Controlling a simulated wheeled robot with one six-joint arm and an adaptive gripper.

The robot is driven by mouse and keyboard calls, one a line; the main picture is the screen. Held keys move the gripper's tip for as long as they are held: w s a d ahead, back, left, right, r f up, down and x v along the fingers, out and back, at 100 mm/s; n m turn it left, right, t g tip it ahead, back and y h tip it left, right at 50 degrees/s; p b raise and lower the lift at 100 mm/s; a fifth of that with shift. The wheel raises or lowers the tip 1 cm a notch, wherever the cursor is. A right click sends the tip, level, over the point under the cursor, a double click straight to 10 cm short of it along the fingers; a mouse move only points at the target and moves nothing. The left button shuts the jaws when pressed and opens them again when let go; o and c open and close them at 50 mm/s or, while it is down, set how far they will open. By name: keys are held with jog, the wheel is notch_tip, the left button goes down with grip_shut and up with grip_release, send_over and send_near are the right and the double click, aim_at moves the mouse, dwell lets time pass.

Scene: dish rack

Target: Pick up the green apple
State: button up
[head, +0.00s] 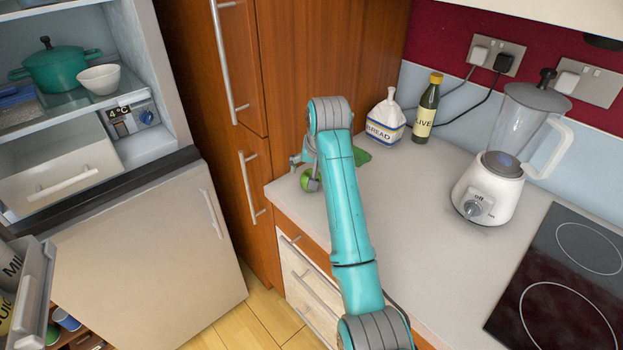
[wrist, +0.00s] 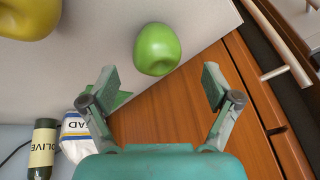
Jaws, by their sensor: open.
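The green apple (wrist: 157,48) sits on the pale worktop in the wrist view, ahead of my gripper (wrist: 159,84) and roughly centred between its two fingers. The fingers are apart and nothing is between them. In the head view the apple (head: 308,182) shows near the worktop's left edge, partly covered by my gripper and arm.
A yellow rounded fruit (wrist: 25,14) lies left of the apple. A flat green item (head: 361,156), a bread bag (head: 386,120) and an olive bottle (head: 426,112) are at the back. A blender (head: 492,187) and hob (head: 570,285) stand right. The fridge (head: 140,260) is open.

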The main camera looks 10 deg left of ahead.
jog(key=shift+x, duration=3)
jog(key=shift+d, duration=0.15)
jog(key=c, duration=1.3)
